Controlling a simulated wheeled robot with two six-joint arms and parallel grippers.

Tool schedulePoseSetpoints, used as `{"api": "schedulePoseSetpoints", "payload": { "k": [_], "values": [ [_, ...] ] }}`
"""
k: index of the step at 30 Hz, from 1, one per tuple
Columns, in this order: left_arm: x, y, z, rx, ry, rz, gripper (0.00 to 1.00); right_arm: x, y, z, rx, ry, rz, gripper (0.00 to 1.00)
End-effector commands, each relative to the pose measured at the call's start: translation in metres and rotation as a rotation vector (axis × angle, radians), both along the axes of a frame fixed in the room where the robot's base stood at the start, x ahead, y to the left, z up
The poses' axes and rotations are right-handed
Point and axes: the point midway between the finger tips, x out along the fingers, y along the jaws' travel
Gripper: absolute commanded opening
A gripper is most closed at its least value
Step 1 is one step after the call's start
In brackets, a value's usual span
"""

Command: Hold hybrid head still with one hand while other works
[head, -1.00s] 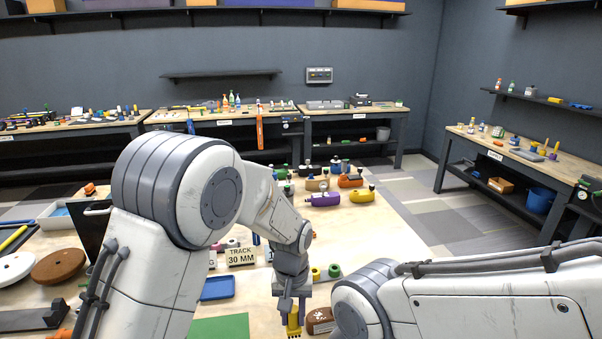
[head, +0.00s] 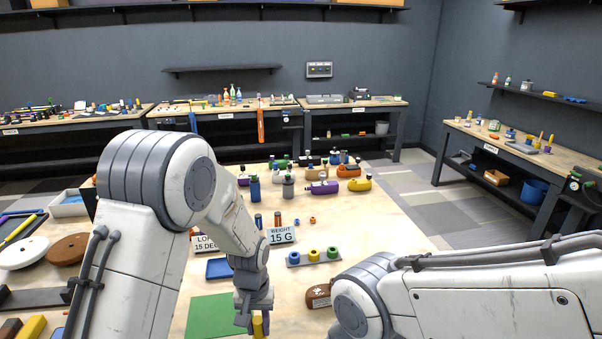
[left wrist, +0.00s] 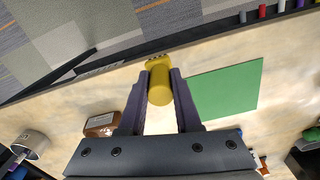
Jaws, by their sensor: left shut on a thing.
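My left gripper (head: 258,318) is shut on a yellow cylinder-like piece (head: 257,328). In the left wrist view, the piece (left wrist: 160,88) sits between the two dark fingers (left wrist: 160,95), with a toothed yellow end beyond them. The head view cuts off its lower end. A brown rounded block (head: 318,296) with a white mark lies beside the gripper, on its right; it also shows in the left wrist view (left wrist: 101,124). I cannot tell which thing is the hybrid head. My right arm crosses the lower right, and its gripper is out of view.
A green mat (head: 208,317) and blue tray (head: 219,268) lie on the bench near the left gripper. A rack (head: 313,257) with coloured rings stands further back, by a weight card (head: 281,236). Bottles and coloured heads stand at the far edge.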

Motion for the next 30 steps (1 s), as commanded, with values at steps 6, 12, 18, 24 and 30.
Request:
{"api": "schedulePoseSetpoints", "payload": {
  "k": [6, 12, 18, 24, 30],
  "values": [
    [-0.022, 0.055, -0.031, 0.001, 0.007, 0.016, 0.0, 0.0, 0.0, 0.0, 0.0, 0.0, 0.0, 0.59],
    [-0.04, 0.085, -0.047, 0.0, 0.001, 0.016, 0.0, 0.0, 0.0, 0.0, 0.0, 0.0, 0.0, 0.59],
    [-0.043, 0.089, -0.049, 0.0, 0.0, 0.013, 0.0, 0.0, 0.0, 0.0, 0.0, 0.0, 0.0, 0.59],
    [-0.042, 0.088, -0.049, 0.0, 0.0, 0.014, 0.0, 0.0, 0.0, 0.0, 0.0, 0.0, 0.0, 0.5],
    [-0.042, 0.089, -0.049, 0.0, 0.0, 0.015, 0.0, 0.0, 0.0, 0.0, 0.0, 0.0, 0.0, 0.5]
  ]
}}
